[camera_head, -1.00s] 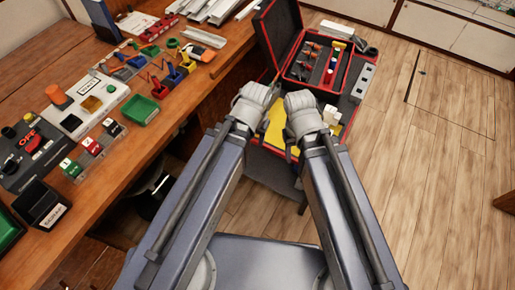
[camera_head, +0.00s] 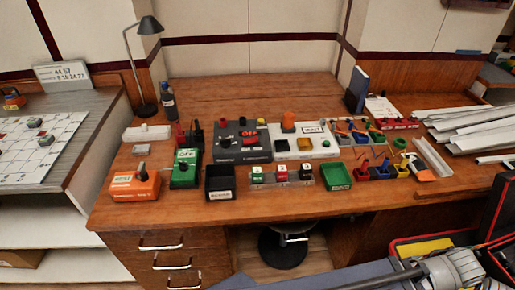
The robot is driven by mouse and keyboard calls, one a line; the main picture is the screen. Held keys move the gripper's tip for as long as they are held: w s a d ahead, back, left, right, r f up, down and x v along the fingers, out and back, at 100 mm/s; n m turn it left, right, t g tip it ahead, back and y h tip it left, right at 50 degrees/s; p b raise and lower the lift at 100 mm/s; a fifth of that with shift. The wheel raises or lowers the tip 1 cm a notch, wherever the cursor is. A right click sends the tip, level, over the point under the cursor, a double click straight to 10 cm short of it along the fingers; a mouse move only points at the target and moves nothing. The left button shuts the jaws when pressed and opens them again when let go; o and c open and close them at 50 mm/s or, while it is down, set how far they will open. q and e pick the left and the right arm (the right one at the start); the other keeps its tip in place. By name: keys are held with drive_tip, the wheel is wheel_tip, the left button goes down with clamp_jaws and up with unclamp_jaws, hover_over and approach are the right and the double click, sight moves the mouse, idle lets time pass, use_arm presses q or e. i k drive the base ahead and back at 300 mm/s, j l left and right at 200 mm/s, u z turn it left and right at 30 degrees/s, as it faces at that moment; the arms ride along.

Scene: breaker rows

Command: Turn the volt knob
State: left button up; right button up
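A white box (camera_head: 283,154) stands mid-desk with an upright orange knob (camera_head: 288,122) at its back left. Its small white label (camera_head: 312,129) is too small to read surely, but may say volt. My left gripper (camera_head: 480,257) is at the bottom right, over the case area and well away from the desk controls. Its fingers are too unclear to tell open from shut. My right gripper is out of view.
A dark panel (camera_head: 230,151), a green box (camera_head: 185,173) and an orange box (camera_head: 135,186) stand left of the white box. A green tray (camera_head: 336,177) is in front right. A lamp (camera_head: 147,108) stands behind. White rails (camera_head: 470,128) lie at right.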

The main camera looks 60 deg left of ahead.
sight(224, 143)
drive_tip(key=u, duration=2.3)
